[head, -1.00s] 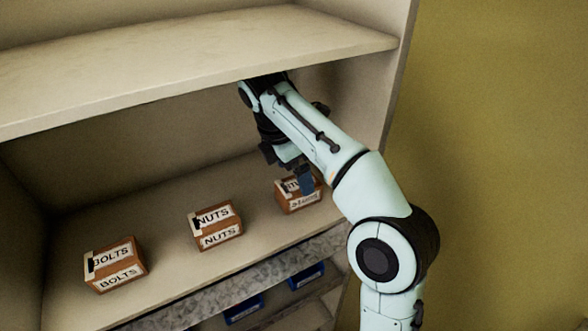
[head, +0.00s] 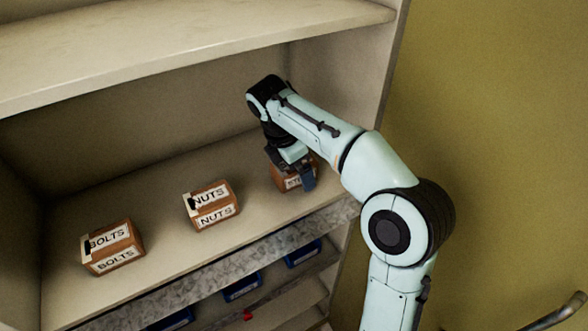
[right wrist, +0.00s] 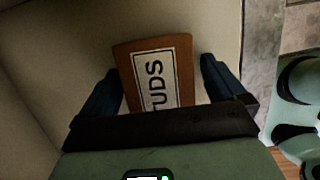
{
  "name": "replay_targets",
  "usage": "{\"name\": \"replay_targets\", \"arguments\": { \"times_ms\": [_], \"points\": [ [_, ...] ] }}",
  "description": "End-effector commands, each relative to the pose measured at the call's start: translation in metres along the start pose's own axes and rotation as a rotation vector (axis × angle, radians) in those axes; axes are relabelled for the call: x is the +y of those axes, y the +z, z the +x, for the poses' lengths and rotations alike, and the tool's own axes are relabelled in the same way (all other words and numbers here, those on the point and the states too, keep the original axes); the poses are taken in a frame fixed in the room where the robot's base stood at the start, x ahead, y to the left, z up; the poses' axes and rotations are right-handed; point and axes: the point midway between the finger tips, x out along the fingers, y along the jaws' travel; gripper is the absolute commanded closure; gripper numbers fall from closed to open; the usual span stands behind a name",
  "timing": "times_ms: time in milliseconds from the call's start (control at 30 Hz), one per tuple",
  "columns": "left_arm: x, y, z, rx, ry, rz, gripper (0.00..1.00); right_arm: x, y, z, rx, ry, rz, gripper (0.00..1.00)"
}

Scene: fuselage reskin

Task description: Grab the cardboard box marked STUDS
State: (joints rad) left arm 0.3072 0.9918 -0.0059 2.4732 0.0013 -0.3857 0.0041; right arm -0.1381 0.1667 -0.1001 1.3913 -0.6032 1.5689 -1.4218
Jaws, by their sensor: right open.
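The cardboard box marked STUDS (head: 292,181) sits on the shelf at the right end of the row in the head view, largely hidden by my right gripper (head: 292,172). In the right wrist view the brown STUDS box (right wrist: 185,62) lies between the two dark blue fingers of my right gripper (right wrist: 162,88), its label partly cut off by the gripper body. The fingers are apart, one on each side of the box. Whether either touches it cannot be told. My left gripper is not in view.
Boxes marked NUTS (head: 212,206) and BOLTS (head: 112,247) stand on the same shelf (head: 165,215) to the left. The cabinet's right side wall (head: 345,90) is close by. Blue bins (head: 242,287) sit below.

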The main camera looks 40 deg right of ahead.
Motion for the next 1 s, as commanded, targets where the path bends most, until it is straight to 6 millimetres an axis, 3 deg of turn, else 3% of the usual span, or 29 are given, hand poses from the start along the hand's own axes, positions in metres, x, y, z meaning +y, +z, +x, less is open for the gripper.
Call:
{"name": "replay_targets", "arguments": {
  "times_ms": [400, 433, 600, 667, 1000],
  "points": [
    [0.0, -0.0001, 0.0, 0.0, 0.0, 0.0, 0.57, -0.0002, -0.0006, 0.0024, 0.0, -0.001, 0.0, 0.03],
    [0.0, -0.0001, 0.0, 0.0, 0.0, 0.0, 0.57, -0.0002, -0.0007, 0.0026, 0.0, -0.001, 0.0, 0.06],
    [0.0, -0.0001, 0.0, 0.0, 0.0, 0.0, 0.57, -0.0001, -0.0007, 0.0024, 0.0, -0.001, 0.0, 0.61],
    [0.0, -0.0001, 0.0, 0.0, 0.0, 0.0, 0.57, -0.0001, -0.0007, 0.0024, 0.0, -0.001, 0.0, 0.79],
    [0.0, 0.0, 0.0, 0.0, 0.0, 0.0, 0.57, 0.0002, 0.0003, -0.0022, 0.0, 0.002, 0.001, 0.79]
  ]
}}
